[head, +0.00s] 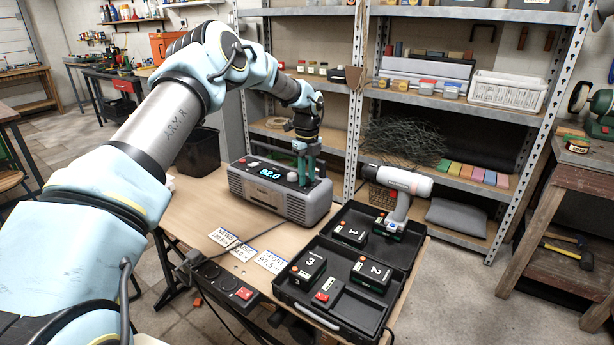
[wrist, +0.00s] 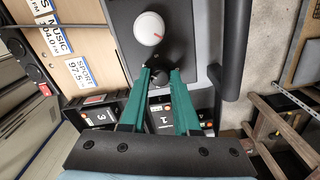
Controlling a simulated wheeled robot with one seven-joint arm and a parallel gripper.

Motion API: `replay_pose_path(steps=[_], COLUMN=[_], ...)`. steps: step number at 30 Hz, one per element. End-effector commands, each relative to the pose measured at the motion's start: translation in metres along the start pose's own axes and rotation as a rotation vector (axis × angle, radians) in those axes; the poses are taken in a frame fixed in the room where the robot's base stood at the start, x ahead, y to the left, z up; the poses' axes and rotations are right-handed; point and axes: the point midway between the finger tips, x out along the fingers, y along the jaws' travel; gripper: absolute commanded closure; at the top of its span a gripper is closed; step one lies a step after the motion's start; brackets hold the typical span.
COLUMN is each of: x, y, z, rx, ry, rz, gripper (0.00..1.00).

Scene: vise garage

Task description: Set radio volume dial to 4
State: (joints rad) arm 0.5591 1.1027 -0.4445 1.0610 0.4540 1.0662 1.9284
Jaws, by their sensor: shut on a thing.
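The grey radio (head: 275,202) stands on the wooden table, its lit display (head: 269,173) reading 92.0. My gripper (head: 306,180) points down at the right end of the radio's top. In the wrist view, its green fingers (wrist: 160,76) are closed around a black knob (wrist: 155,80), partly hidden by the fingertips. A white dial (wrist: 149,28) with a red mark sits beside it, clear of the fingers. I cannot read any scale numbers or tell from any label which of the two is the volume dial.
An open black case (head: 345,317) with numbered battery packs lies right of the radio, and a drill (head: 398,185) stands in it. Station cards (head: 223,237) and a power strip (head: 222,283) are in front. Metal shelves (head: 480,118) stand behind.

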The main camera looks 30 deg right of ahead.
Motion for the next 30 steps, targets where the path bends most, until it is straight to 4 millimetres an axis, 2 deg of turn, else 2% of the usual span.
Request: replay_pose_path(steps=[3,4,12,22,26,30], x=[-0.001,-0.001,0.000,-0.005,-0.023,-0.051], y=[-0.001,-0.001,0.000,0.000,-0.001,-0.001], z=[0.000,0.000,0.000,0.000,0.000,0.001], rx=[0.000,0.000,-0.001,-0.002,-0.002,-0.002], ry=[0.000,0.000,0.000,0.000,-0.001,-0.003], rz=[-0.001,-0.001,0.000,-0.001,-0.003,-0.005], gripper=[1.00,0.68,0.40,0.40,0.40,0.40])
